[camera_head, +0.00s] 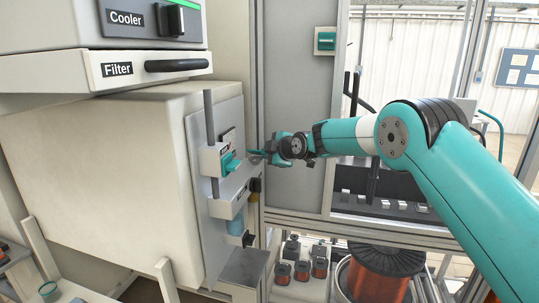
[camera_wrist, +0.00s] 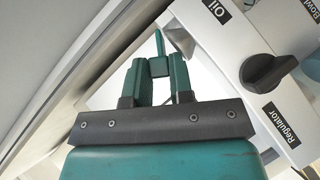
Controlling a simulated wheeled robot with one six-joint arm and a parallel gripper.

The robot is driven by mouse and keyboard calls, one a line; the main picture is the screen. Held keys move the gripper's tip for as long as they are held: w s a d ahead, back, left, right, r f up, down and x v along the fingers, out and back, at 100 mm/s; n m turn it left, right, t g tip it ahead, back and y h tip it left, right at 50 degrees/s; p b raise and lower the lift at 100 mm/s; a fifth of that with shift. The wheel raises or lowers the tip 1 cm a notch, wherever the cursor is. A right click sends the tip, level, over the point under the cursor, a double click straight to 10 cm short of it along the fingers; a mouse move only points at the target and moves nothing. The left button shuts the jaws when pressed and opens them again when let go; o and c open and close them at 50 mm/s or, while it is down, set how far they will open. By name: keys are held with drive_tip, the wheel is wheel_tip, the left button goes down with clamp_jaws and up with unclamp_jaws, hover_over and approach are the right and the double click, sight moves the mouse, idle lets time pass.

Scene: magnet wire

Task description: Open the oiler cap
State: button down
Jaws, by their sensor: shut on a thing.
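The oiler is a pale block (camera_head: 210,163) on the grey side panel of the large cabinet. A teal piece (camera_head: 231,164) on its front looks like the cap. An "Oil" label (camera_wrist: 217,14) is on the pale housing at the top right of the wrist view. My gripper (camera_head: 253,156) is at the right of the teal piece, reaching in from the right. In the wrist view its dark green fingers (camera_wrist: 158,66) are closed on a small piece, and a thin teal tab (camera_wrist: 159,42) shows just beyond the tips. The grip point is mostly hidden by the fingers.
A black regulator knob (camera_wrist: 267,72) sits close to the right of my fingers, and also shows in the head view (camera_head: 255,185). A filter drawer (camera_head: 150,67) and cooler switch (camera_head: 178,18) are above. A copper wire spool (camera_head: 380,275) stands low at the right.

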drive_tip(key=g+p, duration=0.1)
drive_tip(key=p, duration=0.1)
drive_tip(key=w+r+m+g+p, duration=0.1)
drive_tip(key=p, duration=0.1)
drive_tip(key=m+g+p, duration=0.1)
drive_tip(key=p, duration=0.2)
drive_tip(key=shift+w+d+r, duration=0.2)
drive_tip(key=shift+d+r, duration=0.1)
drive_tip(key=shift+r, duration=0.1)
drive_tip(key=shift+w+m+g+y+p, duration=0.2)
drive_tip(key=shift+m+g+y+p, duration=0.3)
drive_tip(key=shift+p, duration=0.6)
drive_tip(key=shift+f, duration=0.1)
drive_tip(key=c, duration=1)
unclamp_jaws()
drive_tip(key=shift+d, duration=0.1)
drive_tip(key=b+v, duration=1.1)
drive_tip(key=v, duration=0.6)
drive_tip(key=shift+r, duration=0.4)
